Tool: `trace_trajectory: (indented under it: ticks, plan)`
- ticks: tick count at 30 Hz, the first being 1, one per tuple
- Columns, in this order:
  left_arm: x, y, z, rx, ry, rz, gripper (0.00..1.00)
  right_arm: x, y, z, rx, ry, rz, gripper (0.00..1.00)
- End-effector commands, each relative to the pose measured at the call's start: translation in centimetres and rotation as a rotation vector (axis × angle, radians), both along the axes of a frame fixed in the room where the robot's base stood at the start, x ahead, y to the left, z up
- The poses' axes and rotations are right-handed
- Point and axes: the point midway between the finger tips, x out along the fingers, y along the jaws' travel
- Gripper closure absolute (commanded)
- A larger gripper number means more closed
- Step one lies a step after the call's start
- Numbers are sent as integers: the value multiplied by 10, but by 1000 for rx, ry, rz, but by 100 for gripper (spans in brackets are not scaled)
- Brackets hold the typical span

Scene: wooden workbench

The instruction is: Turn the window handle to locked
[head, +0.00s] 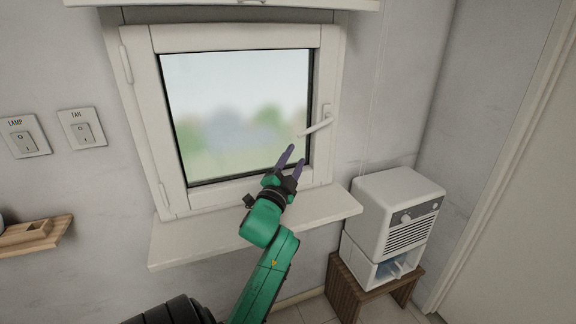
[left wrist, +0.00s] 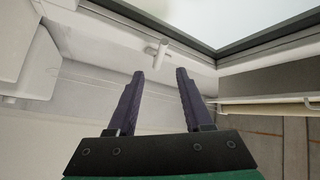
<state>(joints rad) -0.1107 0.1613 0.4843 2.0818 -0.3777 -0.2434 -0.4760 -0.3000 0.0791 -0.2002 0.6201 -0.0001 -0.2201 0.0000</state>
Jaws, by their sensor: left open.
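The white window handle (head: 318,126) is on the right side of the closed window's frame (head: 328,80). Its lever points left and slightly down, nearly horizontal, over the glass. My left gripper (head: 294,156) is open and empty, below and left of the lever, apart from it, with its purple fingers pointing up. In the left wrist view a pale peg-like end (left wrist: 160,53), apparently the lever, shows ahead of and between the two open fingertips (left wrist: 159,74). My right gripper is not in view.
A sill (head: 200,243) juts out below the window. A white appliance (head: 390,205) stands on a small wooden stool (head: 345,288) at right. LAMP (head: 22,138) and FAN (head: 82,129) switches and a wooden shelf (head: 35,238) are on the left wall.

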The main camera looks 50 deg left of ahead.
Motion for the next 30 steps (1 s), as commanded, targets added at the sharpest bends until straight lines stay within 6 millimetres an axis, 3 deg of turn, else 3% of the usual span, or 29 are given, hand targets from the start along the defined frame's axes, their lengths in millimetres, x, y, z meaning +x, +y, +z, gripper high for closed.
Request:
trace_trajectory:
  ticks: [13,30]
  plan:
    - [-33,-16,-5,-1,1,2,49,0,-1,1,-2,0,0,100]
    - [-33,-17,-5,0,-1,1,49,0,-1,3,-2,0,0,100]
